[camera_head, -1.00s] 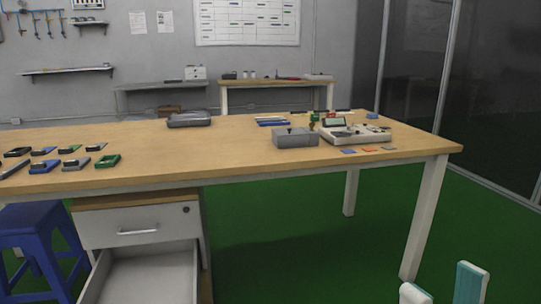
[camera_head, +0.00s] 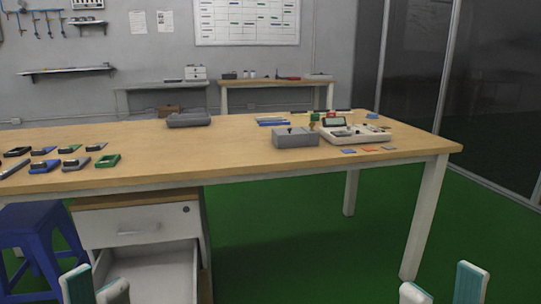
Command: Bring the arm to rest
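My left gripper (camera_head: 96,286) shows at the bottom left edge, in front of the drawer unit. Its two pale, teal-edged fingertips stand slightly apart with nothing visible between them. My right gripper (camera_head: 442,288) shows at the bottom right over the green floor. Its two fingertips stand apart with an empty gap. Only the finger ends show; the rest of both arms is out of view. Both grippers appear in front of the wooden workbench (camera_head: 230,150) and apart from it.
A blue stool (camera_head: 35,225) and a drawer unit (camera_head: 130,228) with an open lower drawer (camera_head: 150,275) are at left. The bench holds a grey box (camera_head: 295,138), a white test device (camera_head: 358,135), a dark case (camera_head: 188,120) and several small coloured trays. Green floor (camera_head: 290,245) is clear.

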